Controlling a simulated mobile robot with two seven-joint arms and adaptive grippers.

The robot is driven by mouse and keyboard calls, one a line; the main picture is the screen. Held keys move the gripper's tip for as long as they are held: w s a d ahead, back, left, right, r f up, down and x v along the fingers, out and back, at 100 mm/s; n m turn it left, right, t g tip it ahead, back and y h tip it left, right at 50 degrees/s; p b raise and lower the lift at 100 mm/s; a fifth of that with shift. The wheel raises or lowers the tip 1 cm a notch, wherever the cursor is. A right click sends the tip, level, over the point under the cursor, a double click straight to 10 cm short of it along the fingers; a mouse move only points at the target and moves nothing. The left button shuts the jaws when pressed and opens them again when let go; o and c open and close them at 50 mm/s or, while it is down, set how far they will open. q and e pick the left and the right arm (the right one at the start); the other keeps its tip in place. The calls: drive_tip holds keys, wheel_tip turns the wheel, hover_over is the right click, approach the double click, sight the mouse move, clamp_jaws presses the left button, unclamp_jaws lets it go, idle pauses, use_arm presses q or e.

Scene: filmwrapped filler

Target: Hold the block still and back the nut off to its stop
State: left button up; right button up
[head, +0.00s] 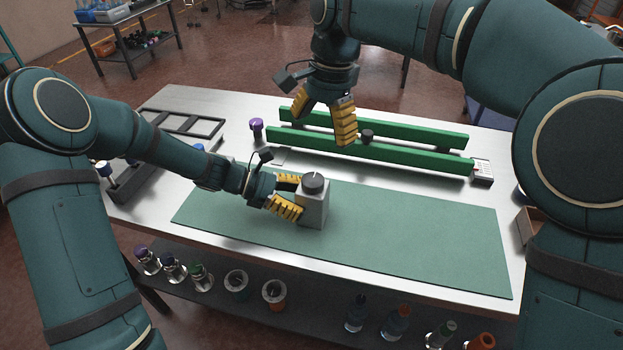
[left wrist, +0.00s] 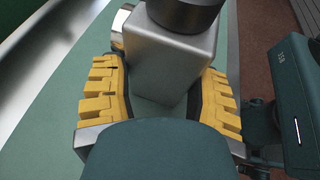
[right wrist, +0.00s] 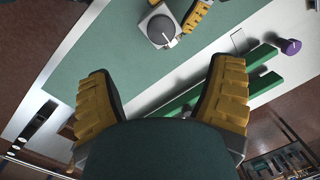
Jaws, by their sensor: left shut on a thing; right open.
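A grey metal block (head: 313,209) stands upright on the green mat (head: 420,235), with a dark round nut (head: 313,182) on top. My left gripper (head: 300,198) is shut on the block from the left side, below the nut. In the left wrist view the block (left wrist: 168,60) sits between the yellow fingers and the nut (left wrist: 185,12) is cut off by the top edge. My right gripper (head: 319,126) is open and empty, above and behind the block. The right wrist view shows the nut (right wrist: 161,29) from above, apart from my right fingers.
Two green rails (head: 400,155) lie behind the mat. A purple-topped piece (head: 256,127) and a dark knob (head: 367,135) stand near them. The mat right of the block is clear.

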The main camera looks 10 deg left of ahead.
sight(312, 180)
drive_tip(key=shift+n+h, duration=0.3)
drive_tip(key=shift+h, duration=0.2)
drive_tip(key=f, duration=0.4)
drive_tip(key=a+f, duration=0.1)
drive_tip(key=f, duration=0.8)
drive_tip(key=shift+s+a+f, duration=0.2)
drive_tip(key=shift+s+a, duration=0.1)
drive_tip(key=shift+a, duration=0.05)
drive_tip(key=c, duration=1.2)
